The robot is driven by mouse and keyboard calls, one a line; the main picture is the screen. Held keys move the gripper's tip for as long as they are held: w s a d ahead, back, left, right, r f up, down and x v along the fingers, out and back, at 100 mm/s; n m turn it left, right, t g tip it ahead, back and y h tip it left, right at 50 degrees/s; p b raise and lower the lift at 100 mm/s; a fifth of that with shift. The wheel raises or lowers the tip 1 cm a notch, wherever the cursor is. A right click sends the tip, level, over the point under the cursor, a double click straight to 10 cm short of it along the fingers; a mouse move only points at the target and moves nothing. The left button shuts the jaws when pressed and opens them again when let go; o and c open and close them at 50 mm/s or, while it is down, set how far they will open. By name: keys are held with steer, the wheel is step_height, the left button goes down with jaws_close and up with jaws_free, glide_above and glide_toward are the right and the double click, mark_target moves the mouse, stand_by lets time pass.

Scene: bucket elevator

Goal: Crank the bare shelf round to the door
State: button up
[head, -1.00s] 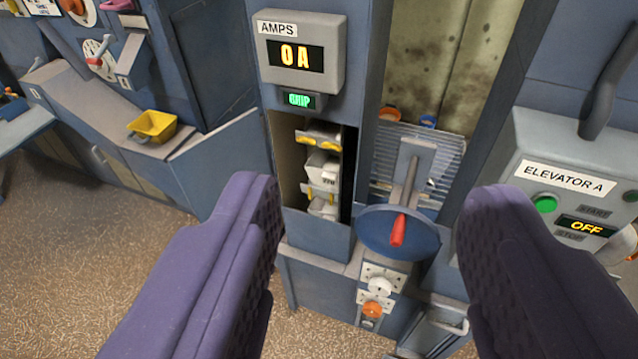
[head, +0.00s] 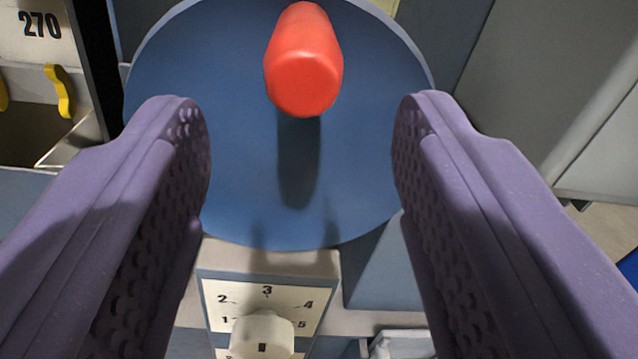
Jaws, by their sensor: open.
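The crank is a blue disc (head: 225,150) with a red handle knob (head: 304,65) standing out from it, near the top middle of the head view. My gripper (head: 300,135) is open, with its purple fingers to the left and right of the knob. The fingers are apart from the knob, and it lies between and a little above the fingertips in the picture. Part of a shelf marked 270 (head: 40,25) shows in the opening at the upper left, with yellow hooks (head: 60,90). Most of the shelves and the door are out of view.
A white dial plate (head: 268,290) with numbers and a white knob (head: 262,335) sits below the disc, between my fingers. Grey cabinet panels (head: 560,100) stand at the right. A strip of floor (head: 600,225) shows at the right edge.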

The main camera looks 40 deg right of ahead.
mark_target(303, 98)
steer(key=b+x, duration=0.1)
steer(key=x, duration=0.6)
steer(key=shift+w+d, duration=0.1)
steer(key=shift+w, duration=0.05)
steer(key=shift+r, duration=0.1)
jaws_close()
